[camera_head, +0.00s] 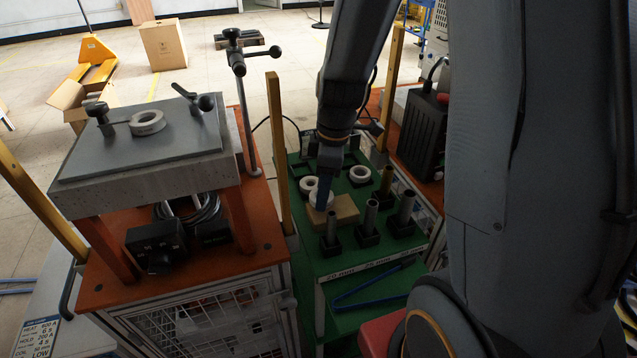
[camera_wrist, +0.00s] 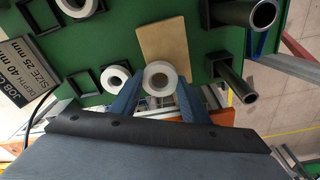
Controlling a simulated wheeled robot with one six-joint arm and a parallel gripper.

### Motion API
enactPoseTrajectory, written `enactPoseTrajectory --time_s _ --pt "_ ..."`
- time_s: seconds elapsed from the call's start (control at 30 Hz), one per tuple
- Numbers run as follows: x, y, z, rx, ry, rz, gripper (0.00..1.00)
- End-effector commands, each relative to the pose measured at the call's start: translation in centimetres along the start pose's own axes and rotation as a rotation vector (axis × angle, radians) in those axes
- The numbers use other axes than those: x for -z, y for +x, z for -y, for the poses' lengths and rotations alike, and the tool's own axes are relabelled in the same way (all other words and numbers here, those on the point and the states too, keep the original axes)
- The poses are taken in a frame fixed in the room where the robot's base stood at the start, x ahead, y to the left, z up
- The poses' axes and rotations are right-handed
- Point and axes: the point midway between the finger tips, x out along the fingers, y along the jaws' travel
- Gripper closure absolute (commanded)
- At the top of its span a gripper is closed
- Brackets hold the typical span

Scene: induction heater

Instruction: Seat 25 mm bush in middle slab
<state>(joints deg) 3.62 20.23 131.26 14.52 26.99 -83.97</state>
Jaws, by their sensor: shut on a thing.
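My gripper (camera_wrist: 160,82) is shut on a white ring (camera_wrist: 159,67) with a grey inner wall. One blue finger is on each side of it. The ring also shows in the head view (camera_head: 321,201), partly behind my gripper, over or at a tan block (camera_head: 347,209). I cannot tell whether it touches the block. Dark upright tubes (camera_head: 331,226) stand in black square holders on the green table (camera_head: 375,281). A strip on its front edge bears millimetre sizes.
Another white ring (camera_wrist: 116,70) lies close beside the held one, and a third (camera_head: 359,174) lies further off. Empty black square frames (camera_wrist: 89,84) lie nearby. A yellow post (camera_head: 278,150) stands between the two tables.

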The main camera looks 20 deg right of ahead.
Motion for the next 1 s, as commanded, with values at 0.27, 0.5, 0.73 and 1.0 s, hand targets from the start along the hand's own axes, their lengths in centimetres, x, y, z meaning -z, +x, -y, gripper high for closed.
enactPoseTrajectory --time_s 0.27,0.5,0.73,1.0 --pt "-0.2 -1.0 0.7 -0.001 0.000 0.000 0.98" --pt "0.1 -2.8 0.7 -0.001 -0.001 0.000 0.98" --pt "0.3 -4.4 0.7 -0.001 0.000 -0.001 0.98" --pt "0.5 -6.4 0.7 0.000 0.000 -0.001 0.98"
